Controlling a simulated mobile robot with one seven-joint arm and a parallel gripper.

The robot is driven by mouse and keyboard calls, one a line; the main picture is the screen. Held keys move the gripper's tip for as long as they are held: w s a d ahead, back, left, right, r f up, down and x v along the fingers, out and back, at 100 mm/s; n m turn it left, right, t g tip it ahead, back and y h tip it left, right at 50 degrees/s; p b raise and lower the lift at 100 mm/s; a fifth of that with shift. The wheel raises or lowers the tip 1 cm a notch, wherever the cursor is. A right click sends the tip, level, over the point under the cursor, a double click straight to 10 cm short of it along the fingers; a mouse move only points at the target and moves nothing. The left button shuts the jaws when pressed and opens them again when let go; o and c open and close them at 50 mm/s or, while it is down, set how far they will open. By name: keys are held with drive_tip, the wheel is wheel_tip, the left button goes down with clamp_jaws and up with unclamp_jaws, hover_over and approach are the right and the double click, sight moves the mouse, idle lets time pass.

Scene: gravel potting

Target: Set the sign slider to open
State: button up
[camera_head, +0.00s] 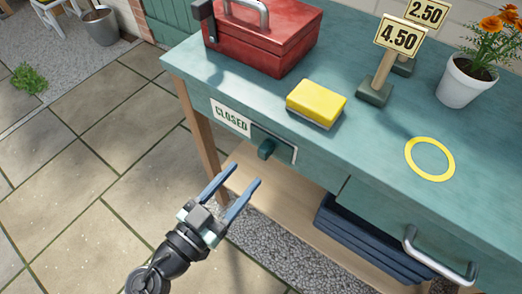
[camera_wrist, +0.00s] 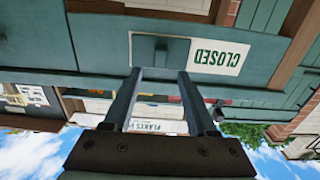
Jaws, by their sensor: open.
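The sign slider is on the front edge of the teal bench. Its white plate reading CLOSED (camera_head: 230,117) shows at the left, and its dark green knob (camera_head: 266,149) stands out to the right of the word. In the wrist view, which is upside down, the CLOSED plate (camera_wrist: 219,57) lies right of the knob (camera_wrist: 161,50). My gripper (camera_head: 245,175) is open and empty, in front of and a little below the knob, apart from it in the head view. In the wrist view the fingertips (camera_wrist: 160,72) lie on either side of the knob's line.
On the bench (camera_head: 380,150) stand a red toolbox (camera_head: 265,38), a yellow sponge (camera_head: 316,102), price signs (camera_head: 400,38), a potted orange flower (camera_head: 466,82) and a yellow ring (camera_head: 430,159). A drawer handle (camera_head: 440,262) juts out at right. A blue crate (camera_head: 365,245) sits on the lower shelf.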

sight(261, 155)
drive_tip(key=x, duration=0.7)
clamp_jaws()
idle(1.3)
